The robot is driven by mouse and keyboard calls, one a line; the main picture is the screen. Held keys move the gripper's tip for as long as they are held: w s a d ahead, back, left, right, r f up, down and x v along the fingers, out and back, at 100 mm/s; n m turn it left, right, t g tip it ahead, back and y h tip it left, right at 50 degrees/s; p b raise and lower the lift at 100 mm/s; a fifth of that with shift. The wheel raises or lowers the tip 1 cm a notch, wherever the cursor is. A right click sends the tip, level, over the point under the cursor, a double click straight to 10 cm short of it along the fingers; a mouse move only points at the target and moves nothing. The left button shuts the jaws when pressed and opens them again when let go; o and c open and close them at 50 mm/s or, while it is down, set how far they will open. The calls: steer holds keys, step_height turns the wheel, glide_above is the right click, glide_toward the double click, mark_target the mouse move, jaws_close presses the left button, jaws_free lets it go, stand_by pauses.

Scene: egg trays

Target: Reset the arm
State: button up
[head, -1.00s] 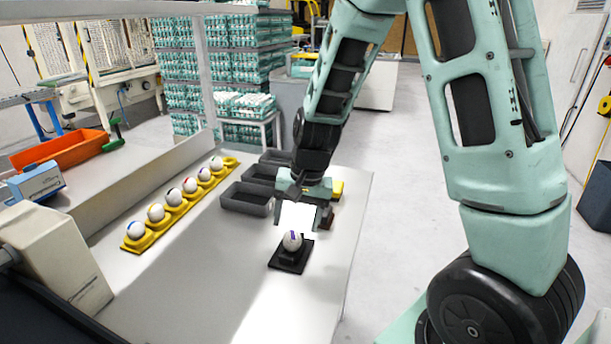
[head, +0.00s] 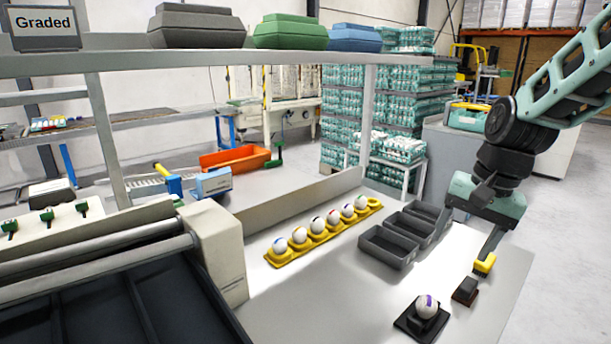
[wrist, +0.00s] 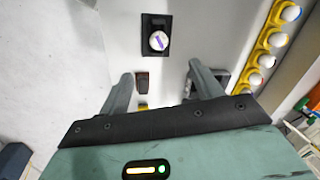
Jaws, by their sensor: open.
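My gripper (head: 463,248) hangs at the right over the table, open and empty, beside the grey bins in the head view. In the wrist view its two fingers (wrist: 161,75) are spread apart with nothing between them. A white egg with a purple mark (head: 427,306) sits on a black stand (head: 405,325) near the table's front right. The egg (wrist: 158,41) and stand (wrist: 155,21) also show ahead of the fingers in the wrist view, apart from them.
A small dark block (head: 465,291) and a yellow piece (head: 485,264) lie behind the stand. Grey bins (head: 388,262) stand left of my gripper. A yellow tray (head: 277,262) holds several marked eggs. A shelf (head: 200,61) spans above the table. The table's middle is clear.

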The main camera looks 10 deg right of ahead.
steer(key=s+a+f+n, duration=0.2)
steer(key=s+a+n, duration=0.5)
steer(key=s+a, duration=0.2)
steer(key=s+a+f+n+g+h, duration=0.1)
steer(key=s+a+f+n, duration=0.1)
steer(key=s+a+n, duration=0.6)
steer(key=s+a, duration=0.2)
steer(key=a, duration=0.1)
steer(key=shift+a+n, duration=0.2)
steer(key=shift+n, duration=0.1)
